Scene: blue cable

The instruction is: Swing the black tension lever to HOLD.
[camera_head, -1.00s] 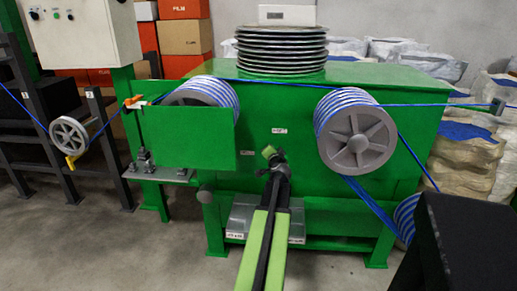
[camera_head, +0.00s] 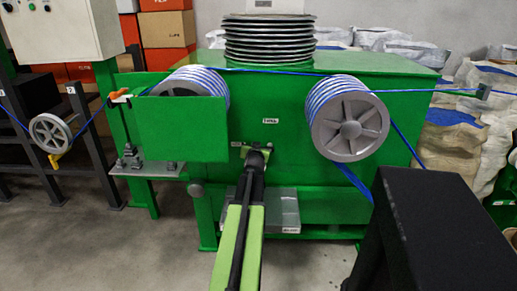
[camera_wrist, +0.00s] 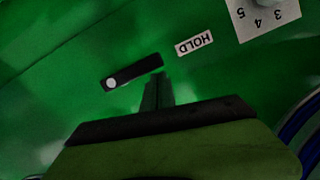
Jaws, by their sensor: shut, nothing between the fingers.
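The black tension lever (camera_wrist: 135,72) shows in the wrist view as a short flat bar on the green panel. Its pale pivot (camera_wrist: 111,83) is at the left end, and its free end points right and slightly up, toward the white HOLD label (camera_wrist: 194,43). My gripper (camera_wrist: 157,78) is shut and empty, with its fingertips just below the lever's free end. Whether they touch it I cannot tell. In the head view my gripper (camera_head: 258,152) is at the front of the green machine (camera_head: 290,170) and hides the lever.
A dial plate (camera_wrist: 268,14) with numbers is beside the label. A grey wheel (camera_head: 347,118) with blue cable is to the right; a green guard plate (camera_head: 180,129) is to the left. A black box-like block (camera_head: 430,230) fills the lower right foreground.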

